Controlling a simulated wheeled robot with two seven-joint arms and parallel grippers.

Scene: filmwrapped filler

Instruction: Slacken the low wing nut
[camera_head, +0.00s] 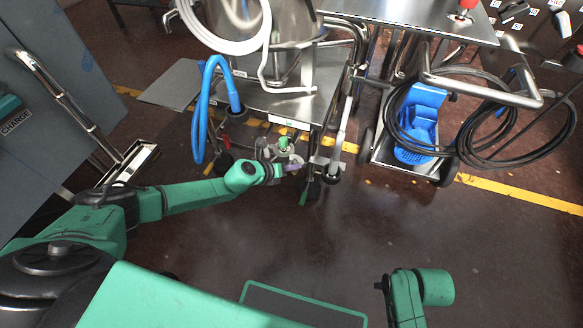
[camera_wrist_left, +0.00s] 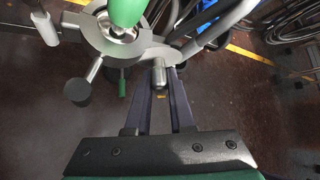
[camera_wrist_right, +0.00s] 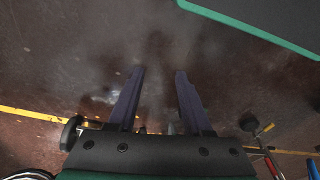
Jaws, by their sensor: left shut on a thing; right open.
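My left gripper (camera_head: 295,167) reaches the low fitting under the steel filler's side. In the left wrist view its fingers (camera_wrist_left: 159,77) are shut on a small rounded metal piece (camera_wrist_left: 158,73), which I take to be the low wing nut. A flat metal plate (camera_wrist_left: 158,54) lies just beyond it, and the nut's wings cannot be made out clearly. In the head view the nut is too small to tell from the gripper. My right gripper is open and empty over the floor, its two fingers (camera_wrist_right: 155,98) apart in the right wrist view.
Beside the left fingers are a round metal fitting with a green handle (camera_wrist_left: 126,12) and a lever with a black knob (camera_wrist_left: 77,92). A blue hose (camera_head: 199,125) hangs left of the filler. A cart with a blue unit (camera_head: 417,120) and coiled black cables stands right. The front floor is clear.

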